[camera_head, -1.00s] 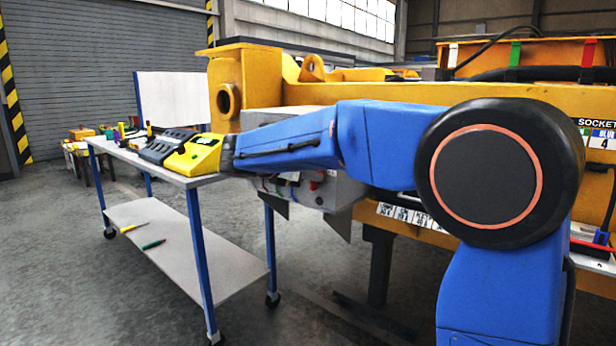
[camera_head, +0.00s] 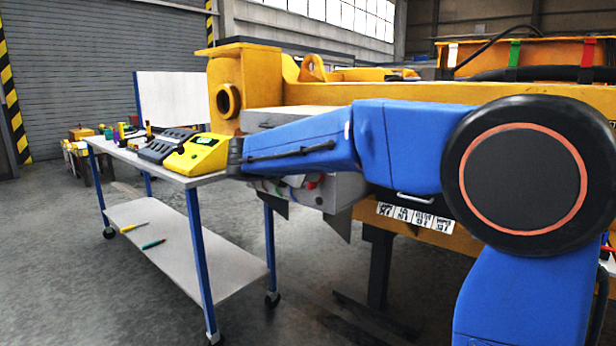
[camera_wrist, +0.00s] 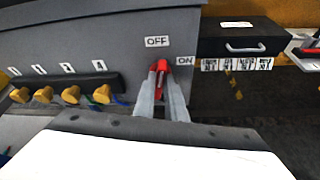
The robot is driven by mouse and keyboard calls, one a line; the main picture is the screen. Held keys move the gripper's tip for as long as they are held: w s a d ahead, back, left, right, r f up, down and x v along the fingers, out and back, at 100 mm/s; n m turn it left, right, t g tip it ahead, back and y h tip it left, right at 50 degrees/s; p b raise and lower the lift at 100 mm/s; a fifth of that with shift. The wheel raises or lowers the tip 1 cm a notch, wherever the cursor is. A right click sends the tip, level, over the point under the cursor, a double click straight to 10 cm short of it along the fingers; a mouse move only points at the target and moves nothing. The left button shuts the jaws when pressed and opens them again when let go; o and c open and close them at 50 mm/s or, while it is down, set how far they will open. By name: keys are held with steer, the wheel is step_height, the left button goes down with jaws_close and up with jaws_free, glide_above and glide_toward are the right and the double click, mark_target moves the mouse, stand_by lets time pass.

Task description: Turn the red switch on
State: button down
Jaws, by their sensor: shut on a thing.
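The red switch (camera_wrist: 160,77) is on the front of a grey box, between my gripper's two fingers. An OFF label (camera_wrist: 157,41) is above it and an ON label (camera_wrist: 183,61) is to its right. My gripper (camera_wrist: 168,84) is shut on the switch in the wrist view. The fingers hide part of the switch, and I cannot tell its exact angle. In the head view the grey box (camera_head: 345,190) is partly behind my arm, and my gripper is not clearly visible.
Several yellow knobs (camera_wrist: 70,94) with number labels are left of the switch. A dark drawer (camera_wrist: 240,45) with a handle is to the right. In the head view a trolley table (camera_head: 215,180) holds a yellow device (camera_head: 198,155). A yellow frame (camera_head: 400,93) is behind my arm.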

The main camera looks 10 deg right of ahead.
steer(key=shift+s+d+f+m+t+y, duration=0.1)
steer(key=shift+s+d+f+m+t, duration=0.15)
steer(key=shift+m+t, duration=1.25)
steer(key=shift+s+f+m+t+y, duration=0.15)
steer(key=shift+f+m+t, duration=0.35)
steer(key=shift+m, duration=1.85)
steer(key=shift+s+d+f+m+t+y, duration=0.1)
steer(key=shift+s+d+f+m+t, duration=0.1)
steer(key=shift+m+t, duration=1.35)
steer(key=shift+m+g, duration=0.45)
steer(key=shift+m, duration=0.05)
steer(key=c, duration=1.8)
jaws_free()
steer(key=shift+s+a, duration=0.1)
steer(key=shift+a, duration=0.05)
steer(key=shift+s+a, duration=0.2)
steer(key=shift+s, duration=0.1)
steer(key=v, duration=1.6)
steer(key=shift+s, duration=0.25)
